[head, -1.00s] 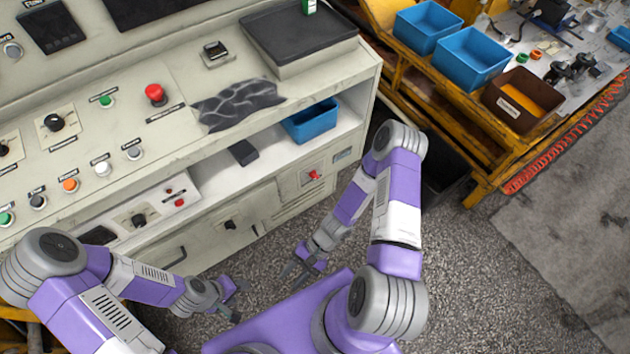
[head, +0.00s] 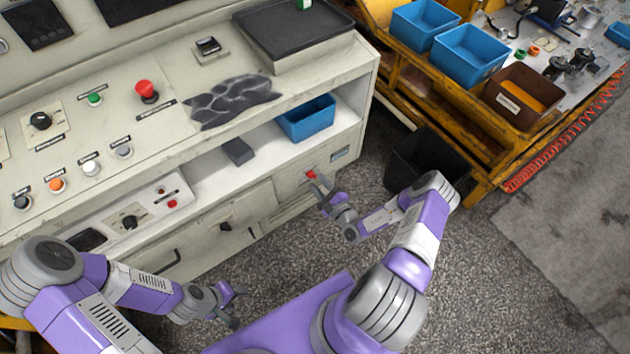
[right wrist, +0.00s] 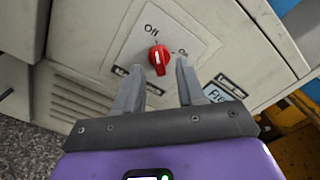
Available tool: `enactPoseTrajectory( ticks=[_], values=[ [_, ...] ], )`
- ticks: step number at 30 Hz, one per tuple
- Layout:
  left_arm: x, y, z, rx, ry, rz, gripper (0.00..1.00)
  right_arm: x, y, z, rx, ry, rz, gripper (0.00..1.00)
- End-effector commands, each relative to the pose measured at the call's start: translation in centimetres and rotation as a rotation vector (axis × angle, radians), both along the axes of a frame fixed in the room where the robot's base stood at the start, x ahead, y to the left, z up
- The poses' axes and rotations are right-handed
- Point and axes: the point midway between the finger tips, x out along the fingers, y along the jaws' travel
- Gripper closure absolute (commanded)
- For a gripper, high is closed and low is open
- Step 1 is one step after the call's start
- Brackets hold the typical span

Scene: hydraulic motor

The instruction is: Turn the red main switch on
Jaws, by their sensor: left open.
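The red main switch (head: 311,174) is a small rotary knob on the lower right front of the cabinet. In the right wrist view the red knob (right wrist: 159,55) sits on a pale plate, with "Off" above it and "On" to its upper right. The knob looks roughly upright, in line with "Off". My right gripper (right wrist: 160,76) is open, its two fingers pointing at the knob, one on either side in the picture; contact cannot be made out. In the head view my right gripper (head: 321,188) is close to the switch. My left gripper (head: 234,303) is open and empty, low before the cabinet.
The console's top panel carries a red mushroom button (head: 147,91) and several other knobs. A blue bin (head: 306,119) stands on the open shelf. A black bin (head: 428,160) stands on the floor right of the cabinet, beside a yellow workbench (head: 480,165).

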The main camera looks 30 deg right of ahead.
Motion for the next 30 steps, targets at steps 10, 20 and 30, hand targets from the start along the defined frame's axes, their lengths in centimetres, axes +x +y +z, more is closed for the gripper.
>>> enactPoseTrajectory(
  ticks=[10, 20, 30],
  values=[
    [0.0, 0.0, -0.9, 0.000, 0.000, 0.000, 0.49, 2.7, 0.3, 0.0, 0.002, 0.002, 0.001, 0.61],
    [0.0, 0.0, -0.9, 0.000, 0.000, 0.000, 0.49, 2.7, 0.3, 0.0, 0.002, 0.002, 0.003, 0.82],
    [0.0, 0.0, -0.7, 0.000, 0.000, 0.000, 0.49, 2.6, 0.3, 0.0, 0.019, 0.003, 0.003, 1.00]
  ],
)
